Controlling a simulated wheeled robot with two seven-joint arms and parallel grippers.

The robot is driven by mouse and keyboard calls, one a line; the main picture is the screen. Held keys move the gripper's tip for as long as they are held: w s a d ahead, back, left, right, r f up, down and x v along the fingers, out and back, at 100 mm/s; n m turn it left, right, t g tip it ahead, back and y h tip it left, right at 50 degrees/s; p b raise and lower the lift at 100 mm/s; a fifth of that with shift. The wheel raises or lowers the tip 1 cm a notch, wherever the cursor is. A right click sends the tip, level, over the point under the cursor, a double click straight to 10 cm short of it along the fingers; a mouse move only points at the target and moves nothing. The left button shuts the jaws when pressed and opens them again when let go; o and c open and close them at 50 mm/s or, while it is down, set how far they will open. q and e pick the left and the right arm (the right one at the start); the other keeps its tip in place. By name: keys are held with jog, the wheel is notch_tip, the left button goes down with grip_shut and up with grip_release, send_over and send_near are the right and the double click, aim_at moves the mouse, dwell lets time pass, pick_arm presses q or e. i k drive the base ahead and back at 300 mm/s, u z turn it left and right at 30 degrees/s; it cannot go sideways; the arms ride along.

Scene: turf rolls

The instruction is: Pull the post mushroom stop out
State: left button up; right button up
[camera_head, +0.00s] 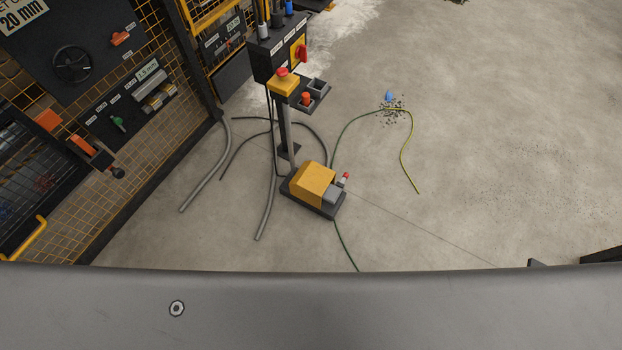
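The post mushroom stop is a red button (282,73) on a yellow box (284,83). It sits on the front of a control post (285,128) near the top middle of the head view. Whether the button is pressed in or out is too small to tell. A second red-orange knob (306,98) stands in a small dark tray (312,89) just right of it. Neither of my grippers shows in the head view, and nothing is touching the button.
A yellow-covered foot pedal (313,184) lies on the floor below the post. Grey hoses (210,165) and a green-yellow cable (404,150) lie around it. A machine with yellow mesh guarding (140,195) stands at left. The concrete floor (510,140) at right is mostly clear.

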aim_at(282, 72)
jog(key=z, duration=0.55)
jog(key=k, duration=1.35)
jog(key=u, duration=0.25)
jog(key=i, duration=1.7)
jog(key=z, duration=0.75)
